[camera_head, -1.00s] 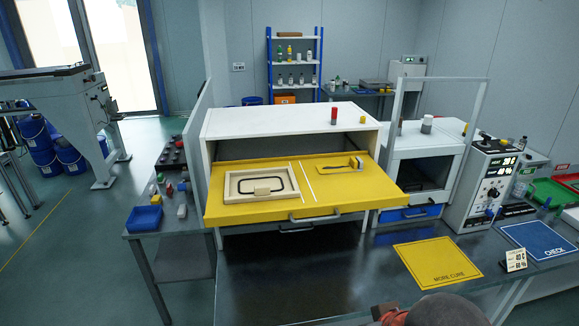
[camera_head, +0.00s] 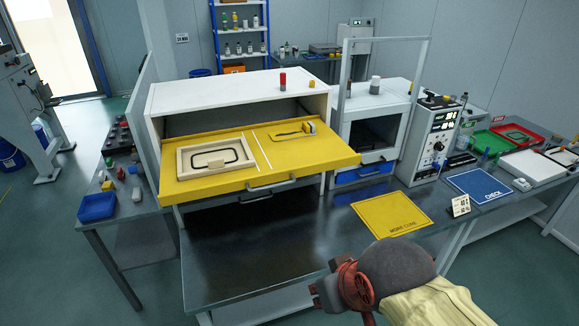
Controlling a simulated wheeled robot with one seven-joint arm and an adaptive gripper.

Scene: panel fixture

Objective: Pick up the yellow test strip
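A small yellow, strip-like piece (camera_head: 290,135) with a dark line lies on the right part of the yellow pull-out shelf (camera_head: 215,184). A small block stands at its right end. It is too small to tell for sure that this is the test strip. My gripper (camera_head: 322,292) is at the bottom of the view, over the front of the dark bench, well below and apart from the shelf. Its fingers are too small and turned to show whether they are open or shut.
A wooden frame with a black loop (camera_head: 183,159) lies on the shelf's left part. The white cabinet (camera_head: 230,95) stands above. A yellow MORE CURE mat (camera_head: 392,214) and blue CHECK mat (camera_head: 484,186) lie to the right. A blue tray (camera_head: 98,207) is at left. The bench front is clear.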

